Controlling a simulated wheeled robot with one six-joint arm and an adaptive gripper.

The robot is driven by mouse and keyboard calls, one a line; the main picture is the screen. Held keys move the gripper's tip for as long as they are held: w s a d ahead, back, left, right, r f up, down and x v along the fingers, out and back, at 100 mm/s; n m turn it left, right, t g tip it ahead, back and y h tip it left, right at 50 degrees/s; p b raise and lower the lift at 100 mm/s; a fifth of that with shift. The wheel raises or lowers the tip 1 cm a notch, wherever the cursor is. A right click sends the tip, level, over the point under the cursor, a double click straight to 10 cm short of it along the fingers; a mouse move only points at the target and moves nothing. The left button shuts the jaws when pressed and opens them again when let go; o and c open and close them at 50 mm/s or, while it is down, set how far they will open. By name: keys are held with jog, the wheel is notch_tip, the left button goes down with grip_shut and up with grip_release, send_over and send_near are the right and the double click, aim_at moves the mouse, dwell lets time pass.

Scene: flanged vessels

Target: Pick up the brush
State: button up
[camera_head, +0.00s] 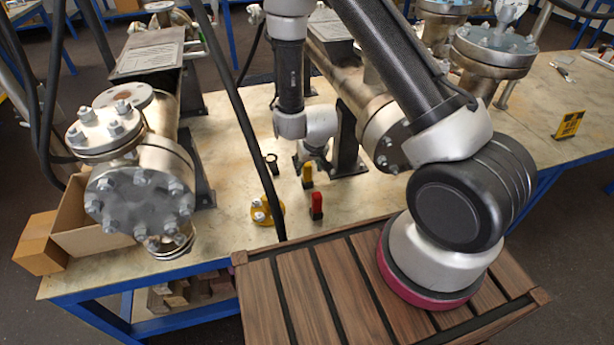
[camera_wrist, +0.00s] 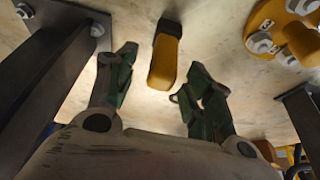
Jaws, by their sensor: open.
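A small upright-looking piece with a yellow handle and dark end (camera_head: 307,176) is on the table, and it also shows in the wrist view (camera_wrist: 164,58). It may be the brush, but its bristles cannot be made out. A similar red-and-dark piece (camera_head: 317,206) is just in front of it in the head view. My gripper (camera_wrist: 158,74) is open, with its two green-and-dark fingers spread. The yellow handle lies beyond and between the fingertips, with no visible contact. In the head view the fingers are mostly hidden behind my wrist.
A yellow bolted flange (camera_head: 266,211) lies nearby, also at right in the wrist view (camera_wrist: 287,27). Large flanged vessels (camera_head: 139,193) and (camera_head: 388,138) stand on either side. Dark supports (camera_head: 347,150) flank the gripper. A slatted wooden surface (camera_head: 310,295) is in front.

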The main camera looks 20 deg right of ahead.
jog(key=x, duration=0.4)
jog(key=shift+w+a+f, duration=0.1)
jog(key=shift+w+f, duration=0.1)
jog(key=shift+f, duration=0.15)
jog(key=shift+c, duration=0.4)
jog(key=c, duration=1)
jog(key=shift+c, duration=0.2)
jog(key=shift+r, duration=0.1)
